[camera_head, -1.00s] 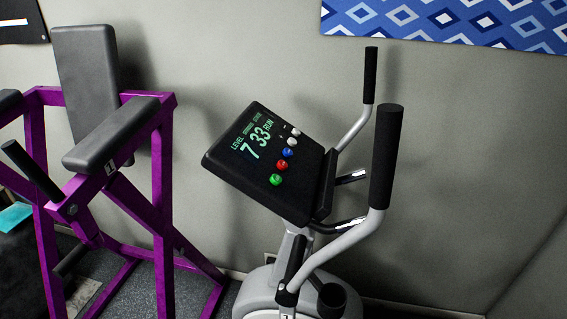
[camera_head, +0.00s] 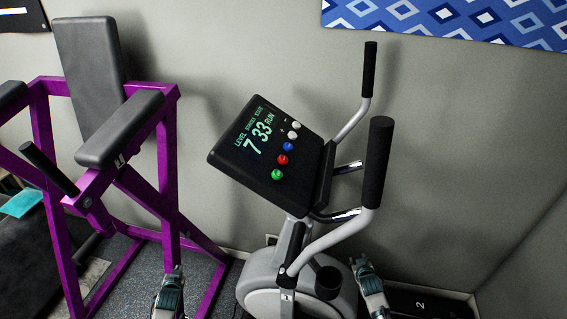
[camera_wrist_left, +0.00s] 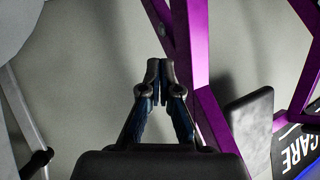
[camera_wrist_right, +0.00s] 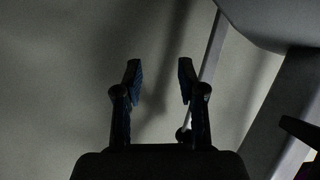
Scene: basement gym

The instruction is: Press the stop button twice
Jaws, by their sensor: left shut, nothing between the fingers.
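The exercise machine's black console (camera_head: 229,155) is tilted and shows green text with "LEVEL", "7", "33" and "RUN". The button markings are too small to read. My left gripper (camera_head: 174,272) is low, left of the machine's base; its fingertips meet, empty, in the left wrist view (camera_wrist_left: 160,68). My right gripper (camera_head: 361,264) is low, right of the base; its fingers are apart and empty in the right wrist view (camera_wrist_right: 160,75). Neither touches the console.
Two handlebars rise beside the console, the nearer one (camera_head: 378,165) thick and black-gripped. A purple frame with black pads (camera_head: 120,128) stands at the left. A grey wall is behind. The space left of the console is open.

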